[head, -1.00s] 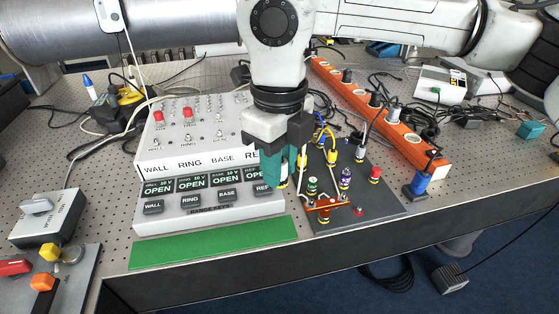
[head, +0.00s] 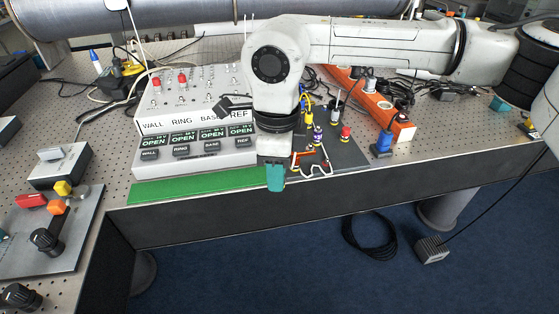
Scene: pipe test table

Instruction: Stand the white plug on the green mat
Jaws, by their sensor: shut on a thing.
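The green mat (head: 195,184) lies flat along the table's front edge, in front of the switch box. My gripper (head: 275,186) points down at the mat's right end, by the left front of the dark plug board (head: 345,153). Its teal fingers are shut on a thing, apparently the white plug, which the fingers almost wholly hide. I cannot tell how it sits in the jaws or how high the fingertips are above the surface.
The switch box (head: 160,160) with OPEN displays stands behind the mat. The board holds a purple plug (head: 318,132), a red plug (head: 345,133) and an orange bar (head: 307,158). A blue plug (head: 382,143) stands right of it. The mat's left and middle are clear.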

